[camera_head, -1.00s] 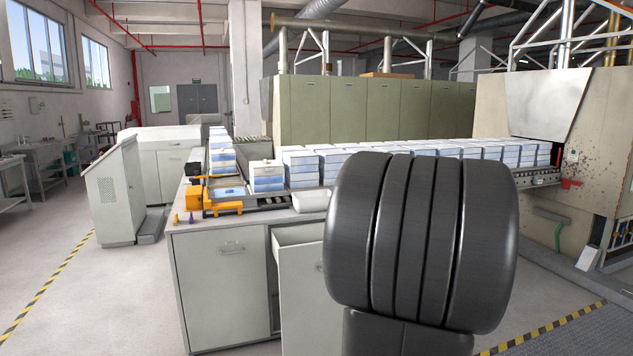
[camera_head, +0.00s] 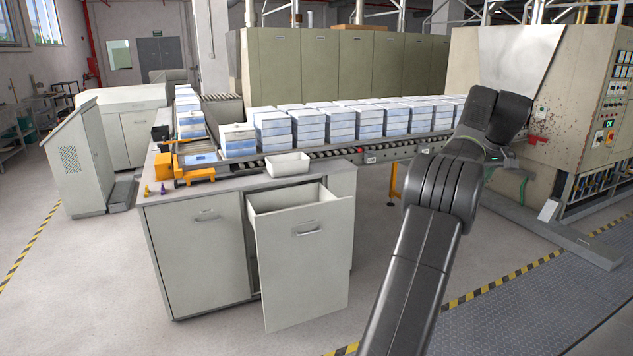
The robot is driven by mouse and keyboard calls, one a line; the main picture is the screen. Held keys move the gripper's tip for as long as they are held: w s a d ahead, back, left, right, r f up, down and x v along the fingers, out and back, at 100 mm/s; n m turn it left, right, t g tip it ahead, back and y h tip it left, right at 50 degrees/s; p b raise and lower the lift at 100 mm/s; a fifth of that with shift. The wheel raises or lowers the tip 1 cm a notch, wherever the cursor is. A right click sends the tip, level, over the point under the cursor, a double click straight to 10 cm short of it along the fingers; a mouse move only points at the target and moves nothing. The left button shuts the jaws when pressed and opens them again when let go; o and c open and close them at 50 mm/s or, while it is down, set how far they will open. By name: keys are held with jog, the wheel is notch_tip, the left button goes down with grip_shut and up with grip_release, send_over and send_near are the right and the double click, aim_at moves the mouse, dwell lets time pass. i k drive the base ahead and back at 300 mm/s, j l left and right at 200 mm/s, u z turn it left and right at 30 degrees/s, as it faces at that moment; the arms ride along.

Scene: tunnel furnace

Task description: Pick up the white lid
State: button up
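A pale, lid-like top (camera_head: 237,127) with a small raised part sits on the front stack of blue-and-white boxes (camera_head: 238,148), at the left end of the roller line; I take it as the white lid, but it is small in view. My arm extends up the right side of the view, well right of that stack. My gripper (camera_head: 502,160) is at the arm's far end, near the conveyor's right part. Its fingers are not clearly visible, so I cannot tell whether it is open or holds anything.
A white open bin (camera_head: 288,164) stands on the cabinet top (camera_head: 225,186). A drawer (camera_head: 304,250) below is pulled out. An orange fixture (camera_head: 187,168) is left of the stack. Several box stacks (camera_head: 368,122) line the conveyor. A furnace (camera_head: 545,90) stands right.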

aim_at(236, 128)
jog(key=i+j+u, duration=0.6)
jog(key=i+u, duration=0.15)
jog(key=i, duration=0.2)
jog(key=i+u, duration=0.4)
jog(key=i+j, duration=0.1)
jog(key=i, duration=1.7)
jog(key=i+z, duration=0.25)
jog(key=i, duration=0.25)
jog(key=i+j+z, duration=0.25)
jog(key=i, duration=0.2)
